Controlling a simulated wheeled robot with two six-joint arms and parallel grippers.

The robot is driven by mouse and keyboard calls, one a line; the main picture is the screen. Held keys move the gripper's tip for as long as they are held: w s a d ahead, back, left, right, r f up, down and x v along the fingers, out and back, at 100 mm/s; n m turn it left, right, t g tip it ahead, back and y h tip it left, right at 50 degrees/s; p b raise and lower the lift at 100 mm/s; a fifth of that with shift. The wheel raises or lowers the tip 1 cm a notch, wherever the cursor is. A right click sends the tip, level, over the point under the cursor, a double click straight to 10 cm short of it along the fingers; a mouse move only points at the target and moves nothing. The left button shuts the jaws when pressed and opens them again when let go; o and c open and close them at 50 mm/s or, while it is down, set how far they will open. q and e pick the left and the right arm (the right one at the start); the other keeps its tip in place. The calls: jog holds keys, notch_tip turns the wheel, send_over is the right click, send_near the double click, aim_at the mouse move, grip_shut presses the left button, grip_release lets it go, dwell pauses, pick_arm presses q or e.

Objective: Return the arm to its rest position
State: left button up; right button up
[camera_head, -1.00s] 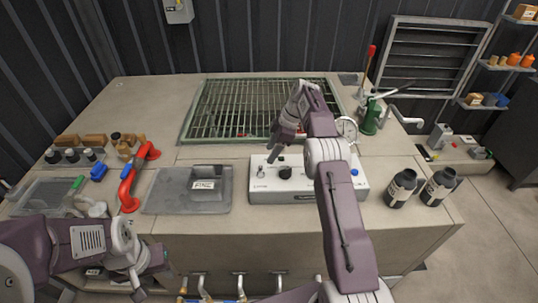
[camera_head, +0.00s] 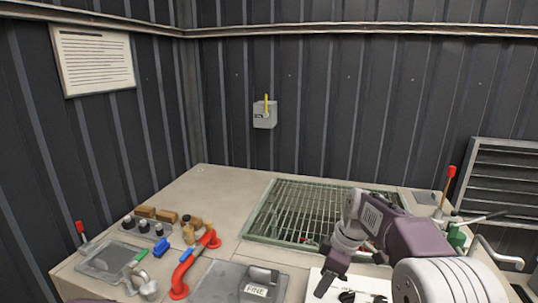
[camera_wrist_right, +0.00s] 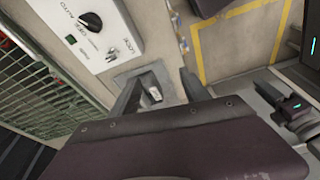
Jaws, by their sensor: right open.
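My right arm comes in from the lower right of the head view. Its purple-grey wrist bends down to the right gripper (camera_head: 328,284), in front of the green grating near the white control box (camera_head: 318,291). In the right wrist view the two fingers of the right gripper (camera_wrist_right: 160,92) stand apart with nothing held between them. Behind them is the grey plate with a small labelled block. The white control box (camera_wrist_right: 101,40) with its black knob lies at the upper left there. My left gripper does not show in the head view.
A green-framed grating (camera_head: 310,215) is set in the bench. A red pipe handle (camera_head: 190,266), a grey plate marked FINE (camera_head: 222,280) and several small bottles stand to its left. A grey wall box (camera_head: 264,115) with a yellow lever hangs behind. A red-tipped lever (camera_head: 450,180) rises at right.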

jog(key=s+d+f+m+h, duration=0.1)
jog(key=s+f+m, duration=0.5)
jog(key=s, duration=0.3)
jog(key=s+d+f+m+h, duration=0.1)
jog(key=s+d+f+m, duration=0.1)
jog(key=s+f+m, duration=0.4)
jog(key=s+m, duration=0.1)
jog(key=s, duration=0.2)
jog(key=shift+s+d+f+h, duration=0.2)
jog(key=shift+s+f+h, duration=0.1)
jog(key=shift+s+f, duration=0.1)
